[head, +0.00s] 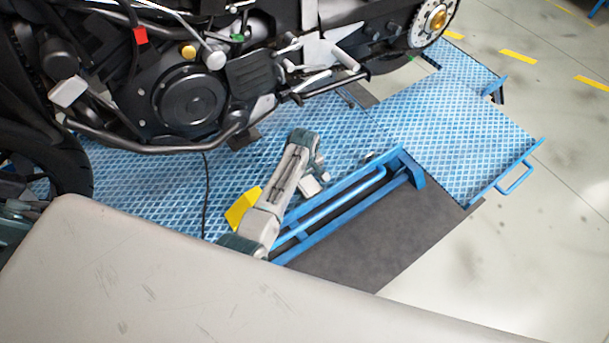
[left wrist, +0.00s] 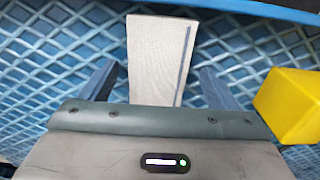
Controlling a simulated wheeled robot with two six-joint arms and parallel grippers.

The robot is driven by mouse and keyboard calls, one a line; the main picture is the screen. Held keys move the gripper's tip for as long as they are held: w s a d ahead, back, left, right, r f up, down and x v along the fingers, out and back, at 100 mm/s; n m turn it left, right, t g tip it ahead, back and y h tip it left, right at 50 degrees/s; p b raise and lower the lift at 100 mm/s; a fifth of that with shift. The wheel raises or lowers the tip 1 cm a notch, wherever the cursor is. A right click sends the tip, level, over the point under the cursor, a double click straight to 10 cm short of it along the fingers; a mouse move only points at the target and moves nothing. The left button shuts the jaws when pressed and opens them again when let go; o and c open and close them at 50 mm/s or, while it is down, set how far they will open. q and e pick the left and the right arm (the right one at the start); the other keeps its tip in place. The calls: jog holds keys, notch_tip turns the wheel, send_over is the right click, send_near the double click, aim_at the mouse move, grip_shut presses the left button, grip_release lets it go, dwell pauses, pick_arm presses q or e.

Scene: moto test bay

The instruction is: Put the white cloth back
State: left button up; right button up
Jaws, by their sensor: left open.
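In the left wrist view, a pale, flat strip with a fine weave and one dark stripe, which looks like the folded white cloth (left wrist: 153,50), lies over the blue diamond-pattern deck. The fingers of my left gripper (left wrist: 158,78) stand open on either side of it, with gaps between them and the cloth. The cloth's near end is hidden behind the gripper body. In the head view, my left gripper (head: 315,180) is low over the deck beside the blue rail, partly hidden by its arm. I cannot clearly tell the cloth from the gripper there. My right gripper is not seen.
A yellow block (head: 243,207) lies close beside the left arm; it also shows in the left wrist view (left wrist: 290,106). A blue rail frame (head: 345,198) runs along the deck edge. The motorcycle (head: 190,95) stands above the deck (head: 455,125). A black cable (head: 207,180) hangs nearby.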

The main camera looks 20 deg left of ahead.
aim_at(305, 180)
pick_arm(q)
notch_tip(305, 180, up, 12)
jog(key=b, duration=0.2)
jog(key=shift+r, duration=0.15)
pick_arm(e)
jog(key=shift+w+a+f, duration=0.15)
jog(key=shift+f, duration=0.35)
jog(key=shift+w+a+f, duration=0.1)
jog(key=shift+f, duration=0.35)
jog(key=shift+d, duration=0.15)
